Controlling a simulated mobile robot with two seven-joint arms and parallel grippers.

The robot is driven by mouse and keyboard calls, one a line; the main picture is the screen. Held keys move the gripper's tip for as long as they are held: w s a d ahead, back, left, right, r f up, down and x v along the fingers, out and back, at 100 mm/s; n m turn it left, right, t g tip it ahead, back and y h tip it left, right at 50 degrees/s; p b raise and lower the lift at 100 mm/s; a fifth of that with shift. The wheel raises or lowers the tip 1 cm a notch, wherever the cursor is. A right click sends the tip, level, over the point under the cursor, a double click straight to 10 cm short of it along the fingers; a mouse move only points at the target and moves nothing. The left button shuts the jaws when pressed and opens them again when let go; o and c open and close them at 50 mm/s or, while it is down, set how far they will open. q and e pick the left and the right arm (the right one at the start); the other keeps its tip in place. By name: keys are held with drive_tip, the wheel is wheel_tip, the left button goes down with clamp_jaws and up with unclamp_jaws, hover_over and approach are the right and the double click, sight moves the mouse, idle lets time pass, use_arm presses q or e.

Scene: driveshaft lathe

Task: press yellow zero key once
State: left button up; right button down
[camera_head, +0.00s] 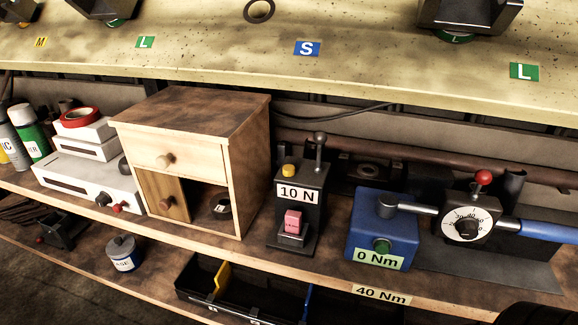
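The yellow key (289,170) is a small raised button on top of a black upright device (300,205) that stands on the wooden shelf. A label on the device reads "10 N". A pink block (292,222) sits at the front of the device, below the label. Nothing touches the key. Neither of my grippers can be made out in the view.
A wooden cabinet (190,120) stands left of the device, and a blue box (383,232) marked "0 Nm" stands close at its right. A dial unit (468,222) is further right. The pale lathe bed (230,45) runs behind and above. A black bin (240,292) is below.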

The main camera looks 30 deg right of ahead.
use_arm(q)
drive_tip(key=shift+c, duration=0.3)
idle(0.6)
clamp_jaws()
idle(1.5)
